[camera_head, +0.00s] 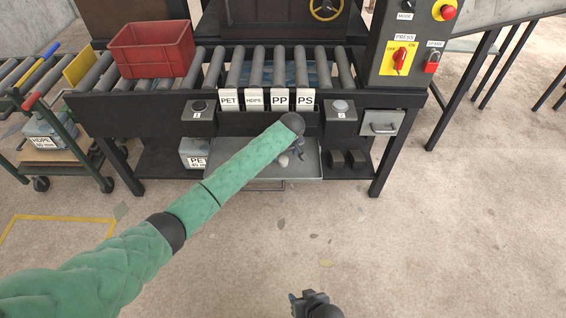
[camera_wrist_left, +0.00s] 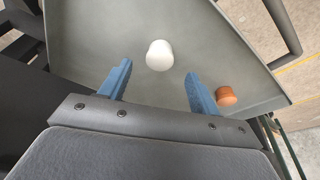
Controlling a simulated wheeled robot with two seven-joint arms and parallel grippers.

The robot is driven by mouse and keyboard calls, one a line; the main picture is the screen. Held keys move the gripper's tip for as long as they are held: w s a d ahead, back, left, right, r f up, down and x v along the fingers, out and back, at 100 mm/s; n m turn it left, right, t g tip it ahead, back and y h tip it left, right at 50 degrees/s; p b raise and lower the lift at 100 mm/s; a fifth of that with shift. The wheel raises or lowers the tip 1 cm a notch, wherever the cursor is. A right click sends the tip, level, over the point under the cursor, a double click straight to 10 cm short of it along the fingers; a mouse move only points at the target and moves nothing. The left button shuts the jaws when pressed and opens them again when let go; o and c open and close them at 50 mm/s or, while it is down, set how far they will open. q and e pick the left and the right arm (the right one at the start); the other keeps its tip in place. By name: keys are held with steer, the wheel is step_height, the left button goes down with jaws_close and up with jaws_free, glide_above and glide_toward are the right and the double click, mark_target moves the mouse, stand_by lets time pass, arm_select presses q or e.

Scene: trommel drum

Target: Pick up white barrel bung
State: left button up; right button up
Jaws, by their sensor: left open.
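The white barrel bung (camera_wrist_left: 159,55) lies in a grey metal tray (camera_wrist_left: 100,30), just beyond the fingertips of my left gripper (camera_wrist_left: 156,74) in the left wrist view. The two blue fingers are spread apart with nothing between them, and the bung lines up with the gap. In the head view a small pale spot that looks like the bung (camera_head: 283,160) shows beside my left gripper (camera_head: 292,154), partly hidden by it. My right gripper (camera_head: 312,301) is at the bottom edge of the head view, dark and small; its fingers are not clear.
An orange-brown bung (camera_wrist_left: 226,96) lies in the tray right of the fingers. The tray (camera_head: 306,170) sits low under a roller conveyor (camera_head: 285,70) with PET, HDPE, PP and PS labels. A red crate (camera_head: 150,48) stands on the rollers. The floor in front is open.

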mark_target(284, 160)
arm_select(q)
steer(key=x, duration=0.5)
steer(key=c, duration=1.1)
